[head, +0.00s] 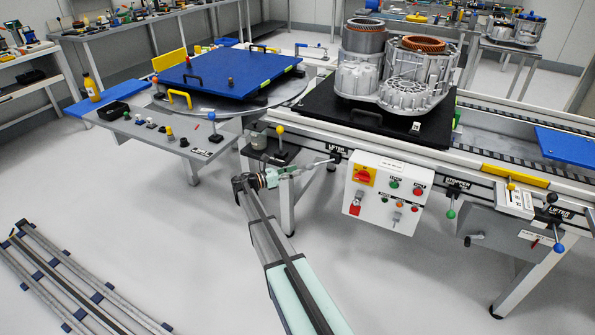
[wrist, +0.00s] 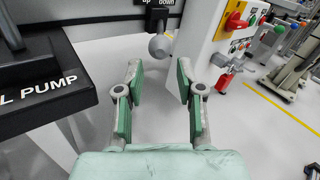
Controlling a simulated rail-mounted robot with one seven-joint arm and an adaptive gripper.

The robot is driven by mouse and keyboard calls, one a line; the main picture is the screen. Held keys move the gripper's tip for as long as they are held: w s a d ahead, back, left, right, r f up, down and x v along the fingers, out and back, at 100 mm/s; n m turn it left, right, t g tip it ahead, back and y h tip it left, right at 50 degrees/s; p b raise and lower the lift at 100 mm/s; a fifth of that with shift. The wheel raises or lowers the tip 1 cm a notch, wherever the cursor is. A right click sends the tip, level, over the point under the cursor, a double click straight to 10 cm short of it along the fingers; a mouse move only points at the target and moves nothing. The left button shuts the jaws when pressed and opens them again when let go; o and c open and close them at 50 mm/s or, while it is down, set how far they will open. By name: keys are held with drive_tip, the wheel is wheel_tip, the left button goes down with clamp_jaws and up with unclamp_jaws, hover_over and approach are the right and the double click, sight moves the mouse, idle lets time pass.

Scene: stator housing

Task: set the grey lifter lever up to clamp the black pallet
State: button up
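The grey lifter lever (head: 319,162) sticks out from its black mount under the "LIFTER" label on the conveyor's front. In the wrist view its grey ball knob (wrist: 160,47) shows just beyond and between my fingertips, below a plate marked "up" and "down". My gripper (wrist: 159,75) is open and empty, with one finger on each side of the knob's line. In the head view my gripper (head: 286,173) is left of the lever. The black pallet (head: 345,117) lies on the conveyor above, bearing the metal stator housing (head: 395,72).
A white control box (head: 387,193) with a red-yellow switch hangs right of the lever. A black pump stand (wrist: 45,85) is close on my gripper's left. Another lifter lever with a blue knob (head: 558,247) is far right. Open floor lies below.

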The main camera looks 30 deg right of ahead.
drive_tip(key=c, duration=0.5)
drive_tip(key=shift+s+d+f, duration=0.15)
drive_tip(key=shift+d+f, duration=0.15)
clamp_jaws()
drive_tip(key=s+d+f+m+t+y+b, duration=0.25)
drive_tip(key=f+m+t+y, duration=0.2)
drive_tip(key=f, duration=0.25)
drive_tip(key=s+d+f+m+t+y+b, duration=0.1)
drive_tip(key=s+d+f+m+t+y, duration=0.25)
drive_tip(key=f+t, duration=0.2)
drive_tip(key=s+a+r+m+t+y+b, duration=0.4)
drive_tip(key=s+r+m+t, duration=0.6)
drive_tip(key=s+m+t, duration=0.3)
drive_tip(key=g, duration=0.1)
approach(321, 163)
drive_tip(key=w+a, duration=0.3)
drive_tip(key=w, duration=0.3)
drive_tip(key=shift+w+a+r+m, duration=0.25)
drive_tip(key=shift+w+r+m, duration=0.05)
drive_tip(key=shift+r+m, duration=0.1)
